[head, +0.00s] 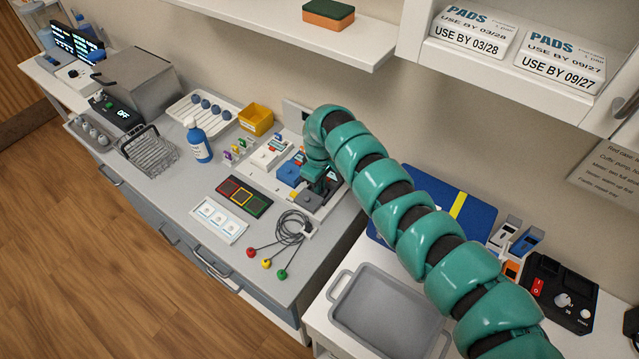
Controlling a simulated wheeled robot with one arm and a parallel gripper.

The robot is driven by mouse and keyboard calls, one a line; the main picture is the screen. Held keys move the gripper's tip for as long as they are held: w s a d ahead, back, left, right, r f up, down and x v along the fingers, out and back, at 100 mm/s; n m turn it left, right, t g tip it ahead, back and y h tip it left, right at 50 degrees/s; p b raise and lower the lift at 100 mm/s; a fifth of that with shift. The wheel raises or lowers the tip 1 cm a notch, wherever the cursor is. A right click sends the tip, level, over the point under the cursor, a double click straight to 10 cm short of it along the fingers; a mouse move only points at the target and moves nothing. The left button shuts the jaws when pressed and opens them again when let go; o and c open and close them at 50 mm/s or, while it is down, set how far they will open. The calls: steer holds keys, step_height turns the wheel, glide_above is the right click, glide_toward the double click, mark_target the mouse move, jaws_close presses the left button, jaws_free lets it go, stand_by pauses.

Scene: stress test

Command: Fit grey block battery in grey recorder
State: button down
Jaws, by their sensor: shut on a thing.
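My gripper (318,187) is at the back of the grey counter, pointing down over a pale tray (327,210) of small devices. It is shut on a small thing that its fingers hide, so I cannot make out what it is. A grey device (303,200), which may be the grey recorder, lies on the tray just below and beside the gripper. Its battery bay cannot be made out. A blue device (287,173) and a white one (263,160) lie farther left. I cannot pick out the grey block battery.
Small coloured pieces (236,149) stand left of the tray, near a blue bottle (197,142) and a yellow bin (256,119). In front lie a dark case with coloured frames (243,197), a white strip (218,220) and coiled leads (291,232). A grey tray (345,322) is lower right.

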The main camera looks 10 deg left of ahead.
steer(key=c, duration=1.8)
jaws_free()
steer(key=shift+r, duration=0.25)
steer(key=shift+r+p, duration=0.85)
steer(key=shift+r, duration=0.9)
steer(key=o, duration=0.5)
steer(key=shift+o, duration=0.2)
steer(key=shift+r, duration=1.5)
